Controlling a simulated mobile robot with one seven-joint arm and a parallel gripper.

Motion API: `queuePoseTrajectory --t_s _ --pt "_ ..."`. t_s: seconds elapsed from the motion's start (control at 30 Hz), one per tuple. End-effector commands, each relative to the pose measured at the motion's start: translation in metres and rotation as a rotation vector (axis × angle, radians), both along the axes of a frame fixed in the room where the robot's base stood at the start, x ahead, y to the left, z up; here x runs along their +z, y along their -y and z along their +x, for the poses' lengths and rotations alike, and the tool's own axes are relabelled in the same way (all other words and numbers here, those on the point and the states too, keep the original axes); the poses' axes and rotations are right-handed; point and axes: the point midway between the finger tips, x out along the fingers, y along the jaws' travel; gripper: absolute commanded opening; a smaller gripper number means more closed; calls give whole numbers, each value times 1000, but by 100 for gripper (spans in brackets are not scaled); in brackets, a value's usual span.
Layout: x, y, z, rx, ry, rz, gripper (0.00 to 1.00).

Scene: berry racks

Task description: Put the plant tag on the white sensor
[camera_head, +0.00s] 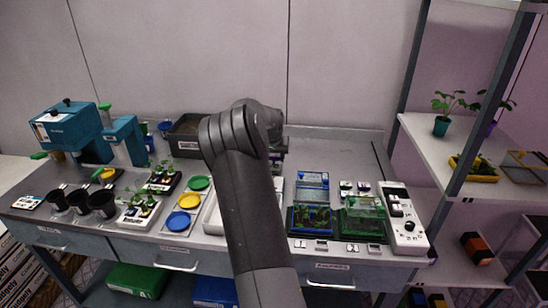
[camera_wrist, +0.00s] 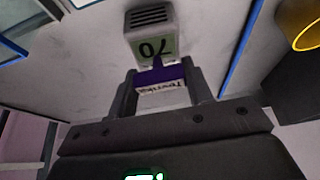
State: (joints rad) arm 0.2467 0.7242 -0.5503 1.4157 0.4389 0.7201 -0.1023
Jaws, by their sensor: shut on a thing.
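The white sensor (camera_wrist: 152,29) shows in the wrist view with a dark slotted grille and a greenish display reading 70 upside down. My gripper (camera_wrist: 162,80) is just below it in the picture, shut on the plant tag (camera_wrist: 163,98). The tag has a white face with upside-down lettering and a purple band at the sensor end. The purple band meets the edge of the sensor's display in the picture; I cannot tell whether they touch. In the head view my arm hides the gripper, the tag and the sensor.
A yellow object (camera_wrist: 306,24) is at the upper right of the wrist view. In the head view, blue and yellow discs (camera_head: 189,201) lie left of my arm. A blue-framed box (camera_head: 312,212) and a green box (camera_head: 362,222) stand on its right. A dark tray (camera_head: 187,146) is behind.

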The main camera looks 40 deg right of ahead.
Motion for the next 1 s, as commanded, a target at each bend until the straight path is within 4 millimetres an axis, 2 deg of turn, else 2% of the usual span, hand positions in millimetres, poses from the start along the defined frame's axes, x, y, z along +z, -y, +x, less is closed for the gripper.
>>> queuePoseTrajectory --t_s 0.17,0.2,0.43,0.77,0.87,1.0 --pt "-3 0 0 -1 0 1 25" --pt "-3 0 0 -1 0 1 49" --pt "-3 0 0 -1 0 1 67" --pt "3 -1 0 0 1 1 68" --pt "15 -4 -3 0 4 1 68" --pt "42 -12 -11 0 4 1 68"
